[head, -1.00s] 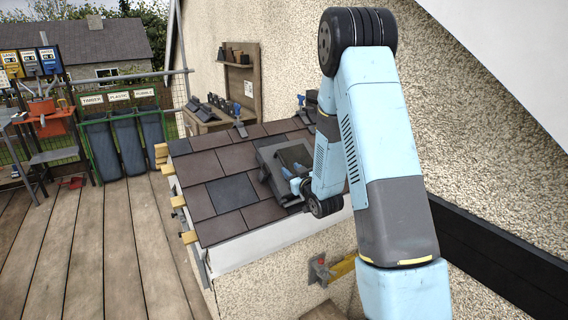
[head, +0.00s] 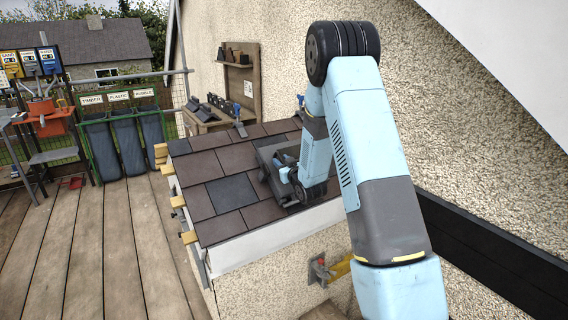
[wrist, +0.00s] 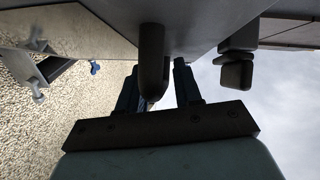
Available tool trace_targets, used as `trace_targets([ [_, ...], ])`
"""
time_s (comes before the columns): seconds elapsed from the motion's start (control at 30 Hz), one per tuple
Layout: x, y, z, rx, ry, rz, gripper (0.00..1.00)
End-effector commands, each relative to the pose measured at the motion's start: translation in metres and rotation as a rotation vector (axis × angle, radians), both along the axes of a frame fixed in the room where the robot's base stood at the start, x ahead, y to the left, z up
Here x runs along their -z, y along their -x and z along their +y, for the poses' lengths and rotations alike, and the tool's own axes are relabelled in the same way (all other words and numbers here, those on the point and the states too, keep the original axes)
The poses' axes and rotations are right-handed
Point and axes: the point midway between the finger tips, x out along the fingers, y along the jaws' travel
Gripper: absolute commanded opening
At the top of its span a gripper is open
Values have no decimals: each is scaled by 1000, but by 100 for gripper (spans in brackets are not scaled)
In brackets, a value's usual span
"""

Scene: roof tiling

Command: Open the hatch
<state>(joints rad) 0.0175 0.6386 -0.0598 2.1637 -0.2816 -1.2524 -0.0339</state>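The hatch (head: 268,156) is a dark grey framed unit on the tiled roof. In the head view my forearm and wrist cover its right part, and my fingers are hidden there. In the wrist view a grey part of the hatch (wrist: 205,22) fills the top. A dark, rounded handle (wrist: 153,60) hangs from it. My gripper (wrist: 156,72) has one dark finger on each side of this handle. The fingers look apart, with the handle between them; I cannot see firm contact. The hatch looks shut against the roof.
Brown and grey tiles (head: 205,165) surround the hatch. A pebbledash wall (head: 440,110) rises close on the right. Blue-handled clamps (head: 238,120) stand along the roof's back edge.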

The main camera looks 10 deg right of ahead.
Motion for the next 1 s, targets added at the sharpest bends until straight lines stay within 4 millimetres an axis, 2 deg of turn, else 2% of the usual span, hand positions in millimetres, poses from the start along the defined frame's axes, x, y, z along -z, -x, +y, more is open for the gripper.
trace_targets([
  [0.07, 0, 0, 0, 0, 0, 0, 26],
  [0.33, 0, 0, 0, 0, 0, 0, 0],
  [0.7, 0, 0, 0, 0, 0, 0, 0],
  [0.73, 0, 0, -10, 4, 0, -1, 0],
  [1.0, -4, 2, 6, -23, -19, 6, 0],
])
